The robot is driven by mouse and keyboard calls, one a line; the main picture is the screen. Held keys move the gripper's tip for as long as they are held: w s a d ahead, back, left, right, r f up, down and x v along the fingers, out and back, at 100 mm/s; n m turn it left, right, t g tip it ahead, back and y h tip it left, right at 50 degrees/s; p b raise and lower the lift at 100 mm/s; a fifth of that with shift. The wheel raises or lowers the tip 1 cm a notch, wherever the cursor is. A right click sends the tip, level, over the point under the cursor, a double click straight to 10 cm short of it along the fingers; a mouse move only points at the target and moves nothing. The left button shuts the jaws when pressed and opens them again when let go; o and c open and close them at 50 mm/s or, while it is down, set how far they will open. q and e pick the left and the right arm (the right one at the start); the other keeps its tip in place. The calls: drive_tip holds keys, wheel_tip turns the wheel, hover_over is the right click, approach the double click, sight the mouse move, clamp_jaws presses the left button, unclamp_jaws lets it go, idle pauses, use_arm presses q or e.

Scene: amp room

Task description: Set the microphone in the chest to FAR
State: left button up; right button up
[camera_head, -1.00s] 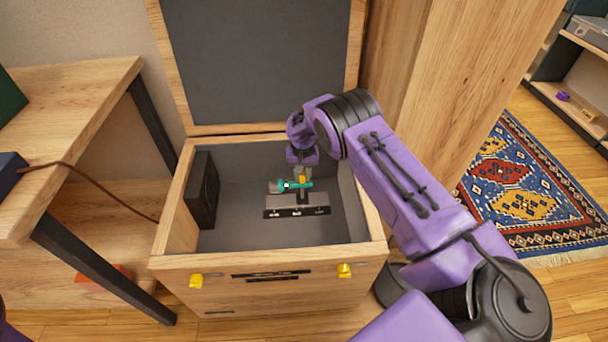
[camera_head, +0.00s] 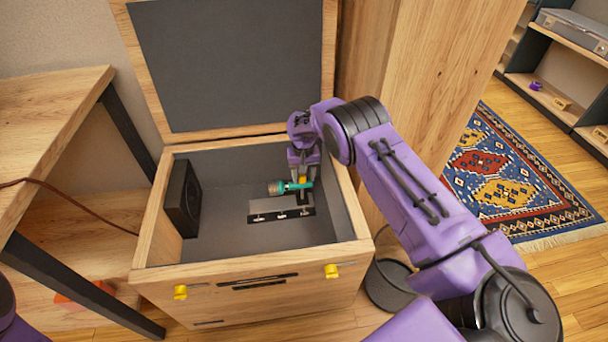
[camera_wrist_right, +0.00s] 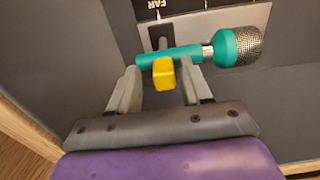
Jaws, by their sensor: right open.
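The wooden chest (camera_head: 255,277) stands open with its lid (camera_head: 235,65) up. Inside, the teal microphone (camera_head: 276,188) with its grey mesh head lies level above a slotted grey plate (camera_head: 262,208), near the plate's right end. In the right wrist view the microphone (camera_wrist_right: 228,47) has a yellow grip (camera_wrist_right: 164,75), and its post lines up with the FAR label (camera_wrist_right: 154,5). My right gripper (camera_head: 303,174) is inside the chest over the microphone. In the wrist view its open fingers (camera_wrist_right: 158,76) stand either side of the yellow grip. My left gripper is out of view.
A black speaker-like box (camera_head: 183,199) stands at the chest's left inner wall. A wooden table (camera_head: 50,110) is close on the left, with a cable. A wooden cabinet (camera_head: 430,70) rises behind my right arm. A patterned rug (camera_head: 500,180) and shelves (camera_head: 550,95) lie right.

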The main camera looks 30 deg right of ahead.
wheel_tip(320, 180, up, 10)
drive_tip(key=p, duration=0.2)
drive_tip(key=shift+r, duration=0.2)
drive_tip(key=shift+d+p, duration=0.1)
drive_tip(key=shift+p, duration=0.2)
